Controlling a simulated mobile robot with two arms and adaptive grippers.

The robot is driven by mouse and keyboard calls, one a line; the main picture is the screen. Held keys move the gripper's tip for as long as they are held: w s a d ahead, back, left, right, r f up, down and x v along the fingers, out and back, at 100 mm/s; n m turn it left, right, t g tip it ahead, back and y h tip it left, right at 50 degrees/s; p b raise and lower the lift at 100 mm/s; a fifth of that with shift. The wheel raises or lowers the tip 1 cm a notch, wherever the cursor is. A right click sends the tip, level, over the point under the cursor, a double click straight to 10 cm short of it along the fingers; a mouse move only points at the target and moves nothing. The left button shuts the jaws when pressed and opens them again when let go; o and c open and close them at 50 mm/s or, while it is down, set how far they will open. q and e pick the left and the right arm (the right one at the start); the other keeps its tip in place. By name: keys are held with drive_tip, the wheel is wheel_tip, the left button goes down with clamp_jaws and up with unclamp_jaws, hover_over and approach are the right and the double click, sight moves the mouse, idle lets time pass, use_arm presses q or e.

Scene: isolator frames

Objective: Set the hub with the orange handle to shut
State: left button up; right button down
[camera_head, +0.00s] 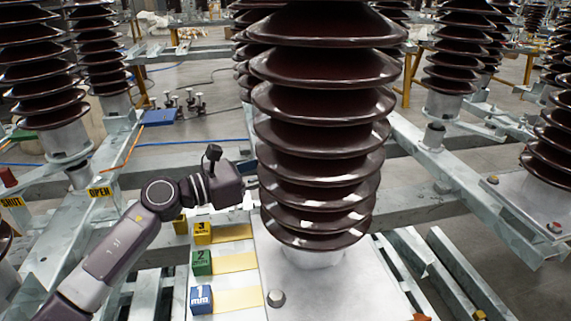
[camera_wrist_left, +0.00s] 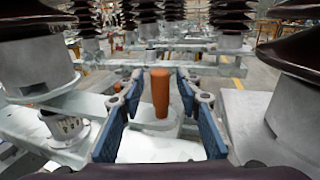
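An upright orange handle (camera_wrist_left: 160,92) stands on a pale metal hub (camera_wrist_left: 158,132) in the left wrist view. My left gripper (camera_wrist_left: 158,84) is open, with a blue-padded finger on each side of the handle and a visible gap on both sides. I cannot tell how deep the handle sits between the fingers. In the head view my left arm reaches in from the left, and the large brown insulator hides the fingers and this handle. A yellow OPEN sign (camera_head: 100,192) and a yellow SHUT sign (camera_head: 12,202) are at the left. My right gripper is not in view.
The large ribbed insulator (camera_head: 320,135) stands close to my left wrist. Numbered blocks, blue (camera_head: 201,299), green (camera_head: 202,263) and yellow (camera_head: 202,232), sit below the arm. More insulators and metal beams surround the area. A dark red knob (camera_head: 8,177) is at the far left.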

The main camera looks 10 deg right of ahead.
use_arm(q)
clamp_jaws()
idle(0.5)
